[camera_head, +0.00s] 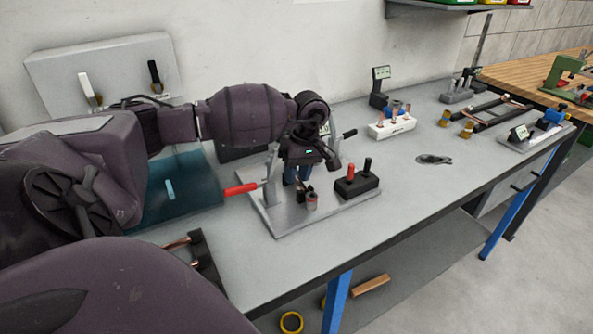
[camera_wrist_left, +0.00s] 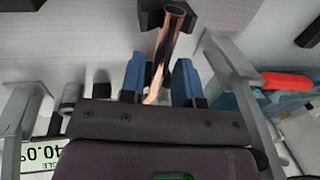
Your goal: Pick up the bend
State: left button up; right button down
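The bend, a shiny copper tube piece (camera_wrist_left: 164,48), stands out from between the blue fingers of my left gripper (camera_wrist_left: 160,82) in the left wrist view. Its open end points away from the gripper, and a dark block sits around or behind it. The fingers are apart, with a gap visible on the right of the tube; I cannot see a firm grip. In the head view my left gripper (camera_head: 297,175) points down over a grey bench fixture (camera_head: 285,218) with a red-handled lever (camera_head: 241,189). There the bend is mostly hidden by the gripper.
A black block with red and black knobs (camera_head: 357,184) stands on the fixture's right. A white holder with copper fittings (camera_head: 392,128) is behind it. A teal mat (camera_head: 182,193) lies left. The bench right of the fixture is mostly clear around a flat dark item (camera_head: 433,159).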

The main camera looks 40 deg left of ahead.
pick_arm(q)
jog(key=c, duration=0.5)
jog(key=shift+r, duration=0.1)
